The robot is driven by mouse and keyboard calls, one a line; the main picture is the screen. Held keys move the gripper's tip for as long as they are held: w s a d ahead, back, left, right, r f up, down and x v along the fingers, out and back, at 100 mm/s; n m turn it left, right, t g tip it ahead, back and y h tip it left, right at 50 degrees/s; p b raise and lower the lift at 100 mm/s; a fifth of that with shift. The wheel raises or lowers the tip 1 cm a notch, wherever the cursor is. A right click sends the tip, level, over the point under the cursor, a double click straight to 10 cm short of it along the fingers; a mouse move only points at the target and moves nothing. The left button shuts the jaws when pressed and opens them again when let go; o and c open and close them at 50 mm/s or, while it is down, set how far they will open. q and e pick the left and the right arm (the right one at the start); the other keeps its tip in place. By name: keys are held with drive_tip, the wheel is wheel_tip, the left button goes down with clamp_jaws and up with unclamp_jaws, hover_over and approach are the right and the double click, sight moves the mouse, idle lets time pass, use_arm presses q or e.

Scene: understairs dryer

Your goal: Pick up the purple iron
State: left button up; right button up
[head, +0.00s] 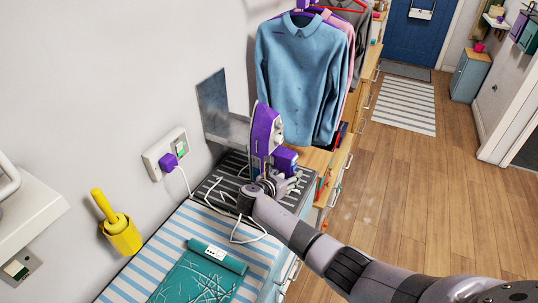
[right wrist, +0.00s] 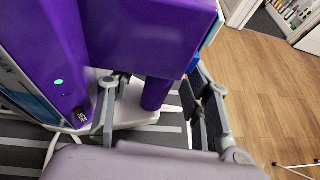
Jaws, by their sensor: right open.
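The purple iron (head: 264,128) stands upright on a dark striped mat (head: 222,186) at the far end of the counter, against the wall. My right gripper (head: 282,182) is low at the iron's near side and hides part of its base. In the right wrist view, the iron (right wrist: 140,40) fills the upper left. The open fingers of my right gripper (right wrist: 158,92) stand on either side of a purple upright part of the iron, with gaps showing. I cannot tell whether either finger touches it. My left gripper is not in view.
A white cord (head: 245,238) runs over the counter towards a wall socket (head: 166,153). A teal roll and cloth (head: 205,275) lie on the blue-striped cover nearby. Hanging shirts (head: 300,75) are close behind the iron. The wooden floor (head: 400,190) to the right is clear.

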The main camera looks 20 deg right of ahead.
drive_tip(key=shift+x, duration=0.95)
clamp_jaws()
drive_tip(key=shift+w+r, duration=0.15)
